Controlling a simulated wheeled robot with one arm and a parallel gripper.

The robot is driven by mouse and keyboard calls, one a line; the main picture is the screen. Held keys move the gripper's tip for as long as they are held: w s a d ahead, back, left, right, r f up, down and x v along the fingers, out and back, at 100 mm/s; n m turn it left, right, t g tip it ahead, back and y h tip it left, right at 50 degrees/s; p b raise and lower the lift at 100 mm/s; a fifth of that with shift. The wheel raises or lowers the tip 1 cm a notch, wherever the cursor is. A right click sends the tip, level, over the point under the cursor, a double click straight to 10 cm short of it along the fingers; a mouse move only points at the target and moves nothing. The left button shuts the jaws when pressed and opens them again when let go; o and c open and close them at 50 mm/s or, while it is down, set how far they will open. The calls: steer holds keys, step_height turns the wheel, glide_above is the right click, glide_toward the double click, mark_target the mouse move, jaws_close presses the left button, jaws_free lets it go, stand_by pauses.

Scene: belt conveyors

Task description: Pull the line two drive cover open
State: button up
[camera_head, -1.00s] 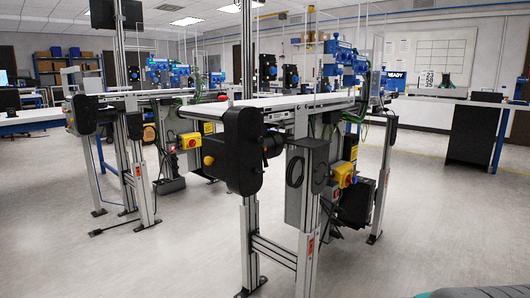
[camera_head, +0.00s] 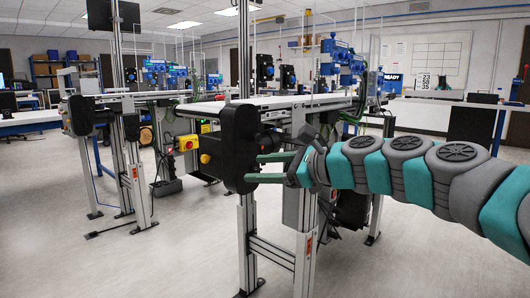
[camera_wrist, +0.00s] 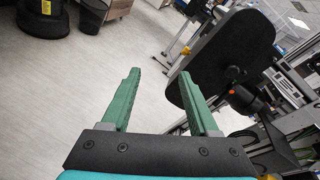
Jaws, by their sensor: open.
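In the wrist view a black rounded cover (camera_wrist: 235,55) fills the upper right. My gripper (camera_head: 252,168) has green fingers, spread apart and empty, at the cover's right side. In the wrist view the right finger of my gripper (camera_wrist: 159,73) overlaps the cover's lower left edge. I cannot tell whether it touches.
A second conveyor stands behind to the left, with its own black end housing (camera_head: 79,115). The closer conveyor's aluminium legs (camera_head: 246,235) stand below the cover. A yellow-and-red switch box (camera_head: 187,143) sits between the lines. The floor in front is clear.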

mark_target(259, 139)
steer(key=w+d+r+m+t, duration=0.3)
steer(key=w+d+m, duration=0.35)
steer(key=w, duration=0.25)
steer(key=shift+m+y, duration=0.3)
steer(key=shift+m, duration=0.05)
steer(key=x, duration=0.8)
steer(key=shift+s+a+r, duration=0.1)
steer(key=shift+a+r, duration=0.05)
steer(key=shift+a, duration=0.1)
jaws_close()
